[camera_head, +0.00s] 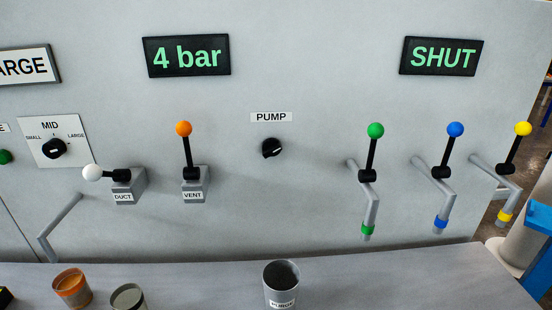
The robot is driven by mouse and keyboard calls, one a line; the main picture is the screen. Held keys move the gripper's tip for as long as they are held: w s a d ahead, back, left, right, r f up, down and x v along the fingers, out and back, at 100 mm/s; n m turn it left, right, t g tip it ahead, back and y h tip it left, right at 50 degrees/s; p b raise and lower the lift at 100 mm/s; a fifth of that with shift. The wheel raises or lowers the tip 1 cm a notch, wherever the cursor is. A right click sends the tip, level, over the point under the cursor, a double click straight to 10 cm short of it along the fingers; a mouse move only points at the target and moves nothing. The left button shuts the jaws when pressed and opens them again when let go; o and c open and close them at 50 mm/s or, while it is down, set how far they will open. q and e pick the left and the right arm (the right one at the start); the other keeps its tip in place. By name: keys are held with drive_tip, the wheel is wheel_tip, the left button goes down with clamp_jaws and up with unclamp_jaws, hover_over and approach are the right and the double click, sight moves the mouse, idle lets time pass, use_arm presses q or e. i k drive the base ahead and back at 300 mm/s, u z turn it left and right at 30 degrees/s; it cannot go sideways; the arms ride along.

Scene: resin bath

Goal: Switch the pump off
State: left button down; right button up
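The pump knob (272,148) is a small black rotary knob on the grey wall panel, near the middle of the head view. A white label reading PUMP (271,117) is just above it. The knob is turned at a slant, and I see no on or off marks around it. A display (186,56) up and to the left reads 4 bar in green. Neither of my grippers shows in this view.
Left of the knob are the orange-topped VENT lever (187,150) and white-topped DUCT lever (105,174). Green (373,150), blue (449,150) and yellow (516,147) levers are on the right. A PURGE cup (281,284) stands on the ledge below. The panel around the knob is clear.

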sight(271, 147)
drive_tip(key=z, duration=0.9)
drive_tip(key=k, duration=0.95)
drive_tip(key=u, duration=0.85)
